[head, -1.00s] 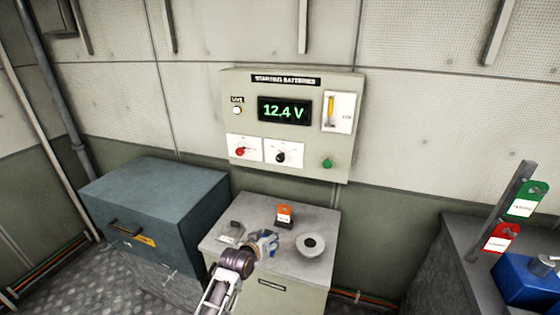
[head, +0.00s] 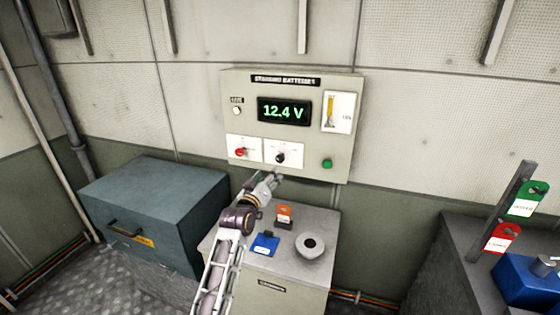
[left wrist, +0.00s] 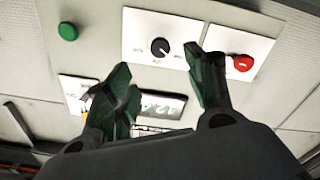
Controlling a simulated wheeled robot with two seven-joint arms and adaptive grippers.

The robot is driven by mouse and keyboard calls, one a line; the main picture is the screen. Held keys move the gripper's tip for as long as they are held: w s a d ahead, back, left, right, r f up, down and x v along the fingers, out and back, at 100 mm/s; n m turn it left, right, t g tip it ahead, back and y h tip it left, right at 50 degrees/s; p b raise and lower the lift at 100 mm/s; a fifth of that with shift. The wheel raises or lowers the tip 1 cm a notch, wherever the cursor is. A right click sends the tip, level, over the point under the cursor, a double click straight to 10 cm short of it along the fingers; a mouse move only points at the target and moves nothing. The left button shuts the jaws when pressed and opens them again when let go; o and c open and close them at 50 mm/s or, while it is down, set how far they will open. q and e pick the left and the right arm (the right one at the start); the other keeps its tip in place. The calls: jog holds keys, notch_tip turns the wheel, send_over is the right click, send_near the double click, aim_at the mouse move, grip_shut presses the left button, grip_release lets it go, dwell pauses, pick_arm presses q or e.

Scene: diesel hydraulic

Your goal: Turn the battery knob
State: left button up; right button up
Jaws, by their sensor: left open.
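The starting batteries panel (head: 335,165) hangs on the wall and its display (head: 284,111) reads 12.4 V. Two knobs sit on white plates low on it: a red knob (head: 240,152) on the left and a black knob (head: 280,158) on the right. The left wrist view also shows the black knob (left wrist: 160,46) and the red knob (left wrist: 242,63). My left gripper (head: 276,178) is just below the black knob in the head view. In the left wrist view its two fingers (left wrist: 158,72) are apart and empty, with the black knob beyond them. My right gripper is not in view.
A green button (head: 327,163) is right of the knobs. A grey cabinet (head: 317,265) below holds a blue item (head: 265,244), an orange-topped item (head: 284,213) and a round dish (head: 311,246). A dark teal cabinet (head: 175,190) stands left; a bench (head: 440,250) with tags stands right.

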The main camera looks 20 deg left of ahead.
aim_at(279, 160)
pick_arm(q)
jog(key=shift+w, duration=0.2)
jog(key=shift+w+d+p, duration=0.15)
jog(key=shift+w+p, duration=0.25)
jog(key=shift+w, duration=2.95)
jog(key=shift+w+d+p, duration=0.1)
jog(key=shift+w+p, duration=0.25)
jog(key=shift+w, duration=2.95)
jog(key=c, duration=1)
jog(key=shift+c, duration=0.2)
